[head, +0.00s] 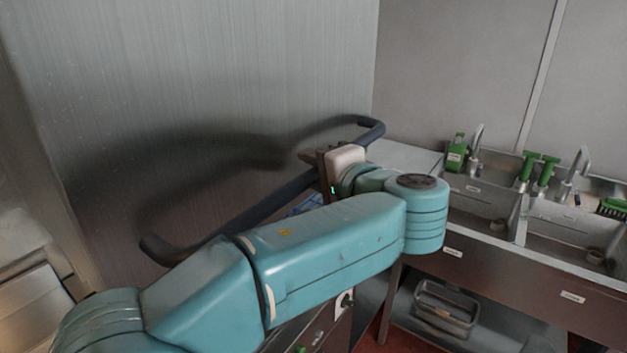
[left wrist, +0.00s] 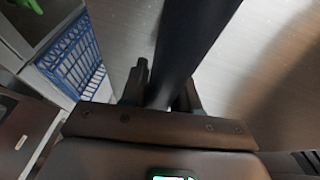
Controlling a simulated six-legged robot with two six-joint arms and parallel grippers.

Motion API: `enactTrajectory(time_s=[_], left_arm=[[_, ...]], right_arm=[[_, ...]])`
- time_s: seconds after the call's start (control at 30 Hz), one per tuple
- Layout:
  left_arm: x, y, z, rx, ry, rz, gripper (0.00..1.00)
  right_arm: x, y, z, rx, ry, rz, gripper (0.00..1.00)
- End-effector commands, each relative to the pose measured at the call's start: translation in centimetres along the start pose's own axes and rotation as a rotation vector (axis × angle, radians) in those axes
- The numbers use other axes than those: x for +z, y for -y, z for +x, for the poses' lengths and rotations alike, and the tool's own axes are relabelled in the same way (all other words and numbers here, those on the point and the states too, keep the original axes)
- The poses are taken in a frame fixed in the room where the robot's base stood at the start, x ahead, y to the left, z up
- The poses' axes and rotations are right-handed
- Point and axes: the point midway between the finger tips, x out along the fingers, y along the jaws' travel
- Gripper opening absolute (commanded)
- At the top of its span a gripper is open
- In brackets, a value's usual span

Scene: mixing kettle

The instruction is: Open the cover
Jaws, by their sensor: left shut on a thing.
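The cover (head: 200,90) is a large brushed-metal panel filling the left and middle of the head view. A long dark handle bar (head: 230,229) runs across its front, with bent ends at lower left and upper right. My left gripper (head: 318,170) is shut on the bar toward its right end. In the left wrist view the bar (left wrist: 194,40) passes between the fingers of the left gripper (left wrist: 165,95), with the pale metal surface behind it. The left arm hides part of the cover's lower area. My right gripper is not in view.
A blue basket (left wrist: 72,58) shows at upper left in the left wrist view. Some red floor shows below the counter.

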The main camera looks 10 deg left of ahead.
Motion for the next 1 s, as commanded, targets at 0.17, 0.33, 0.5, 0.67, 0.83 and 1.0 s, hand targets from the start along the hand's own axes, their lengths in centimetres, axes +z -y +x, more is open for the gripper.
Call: enactTrajectory(time_s=[0.17, 0.33, 0.5, 0.67, 0.83, 1.0], left_arm=[[-0.2, 2.5, -0.5, 0.0, 0.0, -0.001, 0.0], [-0.2, 3.0, -0.6, 0.0, 0.0, 0.0, 0.0], [-0.2, 3.0, -0.6, 0.001, 0.001, 0.0, 0.0], [-0.2, 2.9, -0.6, 0.002, 0.001, 0.001, 0.0], [-0.2, 2.9, -0.6, 0.002, 0.001, 0.001, 0.51], [-0.2, 3.0, -0.6, 0.002, 0.001, 0.001, 0.51]], right_arm=[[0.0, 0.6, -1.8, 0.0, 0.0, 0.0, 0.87], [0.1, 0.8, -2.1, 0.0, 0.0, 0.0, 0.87], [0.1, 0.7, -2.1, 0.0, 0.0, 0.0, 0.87], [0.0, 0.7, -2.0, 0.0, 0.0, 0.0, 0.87], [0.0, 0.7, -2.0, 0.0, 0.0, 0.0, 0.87], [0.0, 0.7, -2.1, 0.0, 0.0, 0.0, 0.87]])
